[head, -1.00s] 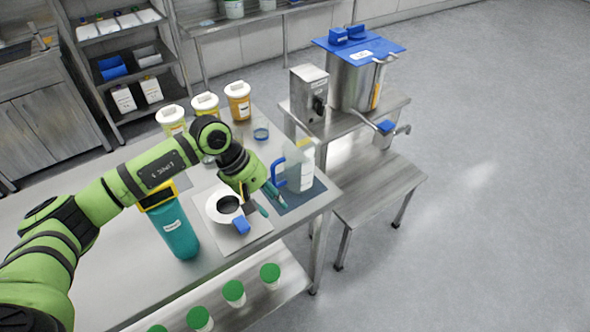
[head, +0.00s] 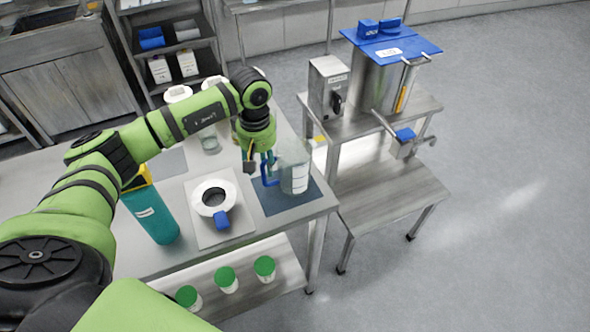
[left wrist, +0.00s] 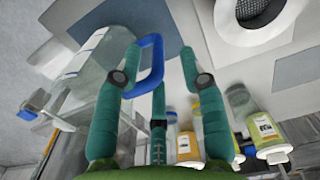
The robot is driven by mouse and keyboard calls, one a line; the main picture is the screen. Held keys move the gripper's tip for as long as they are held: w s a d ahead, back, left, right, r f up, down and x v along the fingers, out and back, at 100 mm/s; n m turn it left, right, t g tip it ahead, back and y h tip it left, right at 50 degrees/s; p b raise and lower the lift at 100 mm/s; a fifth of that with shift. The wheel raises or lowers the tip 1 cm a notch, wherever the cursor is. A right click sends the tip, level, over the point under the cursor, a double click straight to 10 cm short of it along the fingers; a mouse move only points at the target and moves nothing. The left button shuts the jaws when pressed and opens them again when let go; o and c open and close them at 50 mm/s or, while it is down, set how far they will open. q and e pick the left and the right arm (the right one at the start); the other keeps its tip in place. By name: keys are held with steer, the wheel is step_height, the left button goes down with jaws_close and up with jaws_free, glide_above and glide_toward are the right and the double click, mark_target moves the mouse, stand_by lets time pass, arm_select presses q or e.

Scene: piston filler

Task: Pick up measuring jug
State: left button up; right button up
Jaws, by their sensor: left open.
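The measuring jug (head: 294,172) is clear with a white label and a blue handle (head: 268,172). It stands on a dark blue mat (head: 288,202) near the right end of the steel table. My left gripper (head: 262,162) is at the handle side of the jug, pointing down. In the left wrist view the gripper (left wrist: 160,75) is open, its teal fingers on either side of the blue handle (left wrist: 150,60). The jug body (left wrist: 85,70) lies to the left there. I cannot tell whether a finger touches the handle. My right gripper does not show.
A white funnel-like piece (head: 215,197) with a blue tab sits on a pale mat left of the jug. Yellow-labelled jars (left wrist: 264,130) are behind. Green-lidded pots (head: 226,278) are on the lower shelf.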

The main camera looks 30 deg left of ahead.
mark_target(265, 182)
arm_select(q)
steer(key=shift+f+b, duration=0.4)
steer(key=shift+f, duration=0.55)
steer(key=f, duration=0.1)
steer(key=f+b, duration=0.1)
steer(key=shift+w+f, duration=0.2)
steer(key=shift+f, duration=0.2)
steer(key=shift+w+f+b, duration=0.1)
steer(key=shift+f+b, duration=0.2)
steer(key=shift+f, duration=0.05)
steer(key=shift+r, duration=0.1)
jaws_close()
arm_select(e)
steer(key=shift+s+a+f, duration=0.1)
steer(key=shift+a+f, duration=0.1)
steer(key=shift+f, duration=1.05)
